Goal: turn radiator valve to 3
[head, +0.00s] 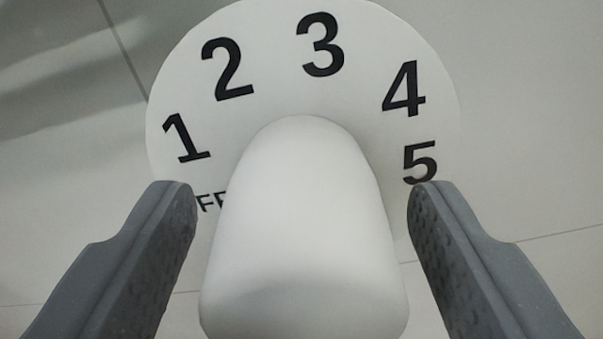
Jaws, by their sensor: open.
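The radiator valve's white knob (304,230) fills the lower middle of the head view, its rounded end pointing up in the picture. Behind it is a round white dial (270,95) with black numbers 1 to 5 and a partly hidden label at the lower left, of which "FF" shows. The number 3 (320,45) is at the top, slightly right of the knob's rounded end. My gripper (302,190) is open, with one grey finger on each side of the knob. Gaps show between the fingers and the knob. No pointer mark is visible on the knob.
A pale tiled surface (530,130) with thin seams lies behind the dial. A soft shadow falls on it at the upper left. No other objects show around the dial.

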